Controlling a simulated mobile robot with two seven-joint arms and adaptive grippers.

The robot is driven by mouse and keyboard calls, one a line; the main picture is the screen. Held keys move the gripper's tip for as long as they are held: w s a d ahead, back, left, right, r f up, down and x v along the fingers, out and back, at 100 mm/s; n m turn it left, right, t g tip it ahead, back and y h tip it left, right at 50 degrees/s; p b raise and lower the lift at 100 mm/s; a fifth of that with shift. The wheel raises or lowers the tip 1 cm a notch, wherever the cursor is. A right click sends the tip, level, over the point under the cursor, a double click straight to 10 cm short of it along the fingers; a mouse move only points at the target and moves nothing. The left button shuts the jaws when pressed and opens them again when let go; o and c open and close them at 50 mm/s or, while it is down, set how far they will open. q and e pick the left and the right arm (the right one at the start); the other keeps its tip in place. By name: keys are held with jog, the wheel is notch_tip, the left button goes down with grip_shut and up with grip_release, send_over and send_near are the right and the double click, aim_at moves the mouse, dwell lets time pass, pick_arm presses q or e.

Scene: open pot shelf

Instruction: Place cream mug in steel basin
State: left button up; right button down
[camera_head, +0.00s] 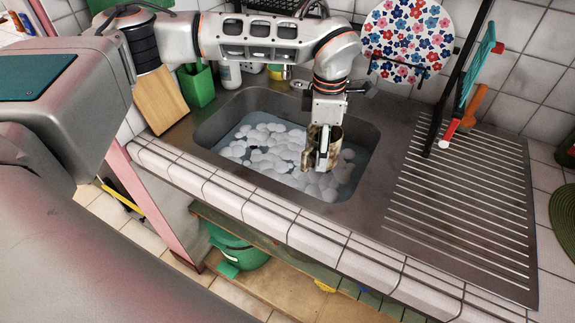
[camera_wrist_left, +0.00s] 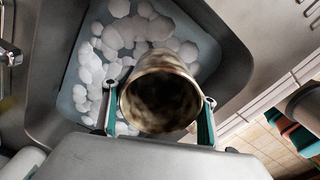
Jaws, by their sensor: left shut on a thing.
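The cream mug (camera_head: 312,150) looks stained brown and beige. My left gripper (camera_head: 323,158) is shut on it and holds it over the right part of the steel basin (camera_head: 355,127). In the left wrist view the mug (camera_wrist_left: 161,94) sits between the two fingers, its open mouth facing the camera and its inside dark. The basin (camera_wrist_left: 45,107) is behind it there, with water and white foam. I cannot tell whether the mug touches the foam. My right gripper is not in view.
A ribbed steel drainboard (camera_head: 450,205) lies right of the basin, mostly clear. A floral plate (camera_head: 408,35) stands behind. A green holder (camera_head: 198,86) and a wooden board (camera_head: 160,100) stand left. A tiled counter edge (camera_head: 260,212) runs in front.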

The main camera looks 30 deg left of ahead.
aim_at(320, 185)
pick_arm(q)
jog(key=shift+w+d+f+n, duration=0.15)
jog(key=shift+w+d+n, duration=0.2)
jog(key=shift+n, duration=0.65)
jog(key=shift+f, duration=0.3)
jog(key=shift+n, duration=0.3)
jog(key=shift+d+f, duration=0.1)
jog(key=shift+f, duration=4.65)
jog(key=shift+f, duration=0.1)
jog(key=o, duration=1.3)
jog(key=shift+f, duration=0.1)
notch_tip(320, 185, up, 12)
jog(key=shift+r, duration=0.2)
